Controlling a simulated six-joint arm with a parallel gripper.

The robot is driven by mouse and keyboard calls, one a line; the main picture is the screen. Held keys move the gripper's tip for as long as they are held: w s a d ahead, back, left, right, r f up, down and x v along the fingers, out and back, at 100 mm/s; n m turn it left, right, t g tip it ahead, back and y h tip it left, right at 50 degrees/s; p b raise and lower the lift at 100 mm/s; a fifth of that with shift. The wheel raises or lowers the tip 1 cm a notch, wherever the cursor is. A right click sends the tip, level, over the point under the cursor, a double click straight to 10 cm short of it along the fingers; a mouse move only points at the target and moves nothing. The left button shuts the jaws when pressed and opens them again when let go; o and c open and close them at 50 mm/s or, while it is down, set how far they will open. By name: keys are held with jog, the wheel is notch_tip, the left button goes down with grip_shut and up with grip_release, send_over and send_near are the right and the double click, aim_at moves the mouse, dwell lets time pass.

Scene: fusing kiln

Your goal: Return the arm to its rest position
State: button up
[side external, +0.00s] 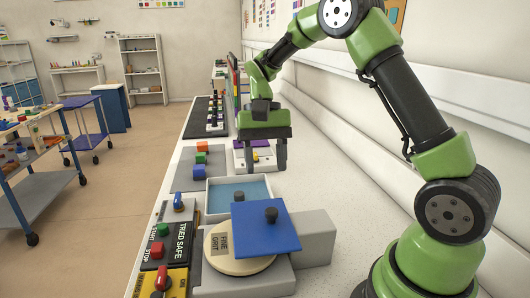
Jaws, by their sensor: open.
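My gripper (265,166) is open, its fingers pointing down over the far half of the bench. Nothing shows between the fingers. A white and purple piece with a yellow part (240,157) lies behind and below the fingers; I cannot tell whether they touch it. My green and black arm reaches from the near right, up and over the bench, to the gripper.
Nearer me, a blue square plate (255,232) with a dark knob overlaps a round "FINE GRIT" disc (222,262). A blue-bottomed tray (212,200), coloured blocks (200,160) and a button panel (156,250) line the left. The bench's right side is clear beside the wall.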

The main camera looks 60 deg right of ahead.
jog(key=shift+v, duration=1)
jog(key=shift+r, duration=0.1)
jog(key=s+a+r+n+t, duration=0.2)
jog(key=s+a+r+t, duration=0.1)
jog(key=s, duration=0.5)
jog(key=s+a+r+n+t+h, duration=0.1)
jog(key=s+a+r+n+t, duration=0.2)
jog(key=s+r+t, duration=0.3)
jog(key=shift+s+a+t, duration=0.7)
jog(key=shift+s, duration=0.2)
